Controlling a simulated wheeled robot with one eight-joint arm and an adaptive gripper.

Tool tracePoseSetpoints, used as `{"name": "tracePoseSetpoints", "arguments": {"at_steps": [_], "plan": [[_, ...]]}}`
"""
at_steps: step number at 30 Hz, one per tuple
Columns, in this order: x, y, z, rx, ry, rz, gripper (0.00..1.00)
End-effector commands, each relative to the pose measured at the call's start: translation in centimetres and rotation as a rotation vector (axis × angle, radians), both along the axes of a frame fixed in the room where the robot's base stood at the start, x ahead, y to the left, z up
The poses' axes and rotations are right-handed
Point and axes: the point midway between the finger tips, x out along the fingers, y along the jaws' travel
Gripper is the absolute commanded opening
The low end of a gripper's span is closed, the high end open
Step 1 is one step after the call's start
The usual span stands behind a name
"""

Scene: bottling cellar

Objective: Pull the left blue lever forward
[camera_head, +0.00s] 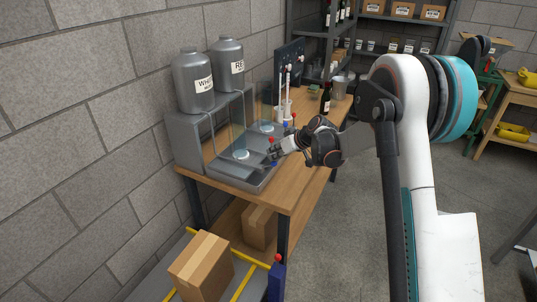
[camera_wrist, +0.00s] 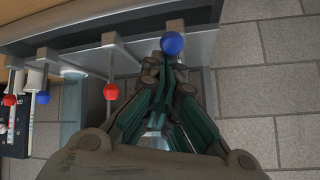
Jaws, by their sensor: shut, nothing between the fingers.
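My gripper (camera_head: 273,154) is at the front of the grey filling machine (camera_head: 188,140), beside its left station. In the wrist view its fingers (camera_wrist: 160,68) are shut and empty. The left blue lever's ball knob (camera_wrist: 172,44) shows right at the fingertips there; I cannot tell if they touch. In the head view this blue knob (camera_head: 274,163) is small and partly hidden by the gripper. The left station's red knob (camera_wrist: 111,91) is beside the gripper in the wrist view. The other station's blue knob (camera_wrist: 43,97) and red knob (camera_wrist: 9,100) are farther left.
Two grey tanks (camera_head: 193,80) stand on the machine, which sits on a wooden table (camera_head: 276,197). A dark bottle (camera_head: 325,98) and a metal bucket (camera_head: 339,88) stand farther back on the table. Cardboard boxes (camera_head: 201,265) are below. Open floor lies to the right.

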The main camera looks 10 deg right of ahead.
Motion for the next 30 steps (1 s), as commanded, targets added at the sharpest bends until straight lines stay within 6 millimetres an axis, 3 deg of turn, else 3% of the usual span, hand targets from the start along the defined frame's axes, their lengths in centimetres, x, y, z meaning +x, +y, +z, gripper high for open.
{"name": "tracePoseSetpoints", "arguments": {"at_steps": [30], "plan": [[-1.1,-1.5,0.3,-0.003,0.004,0.002,0.0]]}}
